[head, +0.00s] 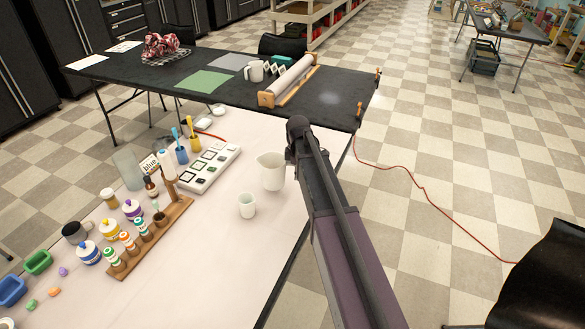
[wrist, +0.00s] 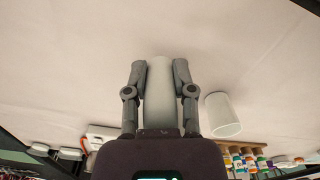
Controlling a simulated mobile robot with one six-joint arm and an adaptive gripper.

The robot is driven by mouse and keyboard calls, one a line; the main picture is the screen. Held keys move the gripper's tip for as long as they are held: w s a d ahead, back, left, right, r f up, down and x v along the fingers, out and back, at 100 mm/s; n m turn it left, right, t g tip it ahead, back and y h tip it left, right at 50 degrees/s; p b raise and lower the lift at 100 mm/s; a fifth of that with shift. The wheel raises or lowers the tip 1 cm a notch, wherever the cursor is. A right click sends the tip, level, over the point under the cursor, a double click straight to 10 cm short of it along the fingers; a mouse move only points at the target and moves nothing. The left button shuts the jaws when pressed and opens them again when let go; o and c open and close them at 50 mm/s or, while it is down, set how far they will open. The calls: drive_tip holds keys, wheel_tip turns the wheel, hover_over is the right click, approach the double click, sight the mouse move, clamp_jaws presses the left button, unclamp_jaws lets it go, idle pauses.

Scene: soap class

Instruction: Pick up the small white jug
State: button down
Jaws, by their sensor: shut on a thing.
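The small white jug (head: 271,171) is upright at the right side of the pale table in the head view, with its spout showing. My gripper (head: 293,153) is at its right side, partly hidden by my own arm. In the wrist view my gripper (wrist: 161,68) has a finger on each side of the white jug (wrist: 160,104) and is shut on it. Whether the jug's base touches the table or is just above it, I cannot tell.
A smaller white cup (head: 247,205) stands close by; it also shows in the wrist view (wrist: 222,115). A white palette tray (head: 209,168) and a wooden rack (head: 151,239) with bottles are to the left. A black table (head: 330,100) stands behind. The front right tabletop is clear.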

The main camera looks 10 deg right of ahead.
drive_tip(key=s+d, duration=0.2)
drive_tip(key=s, duration=0.6)
drive_tip(key=shift+s+d+r+p, duration=0.2)
drive_tip(key=shift+r+p, duration=0.15)
drive_tip(key=shift+r, duration=0.1)
drive_tip(key=shift+s, duration=0.1)
idle(0.6)
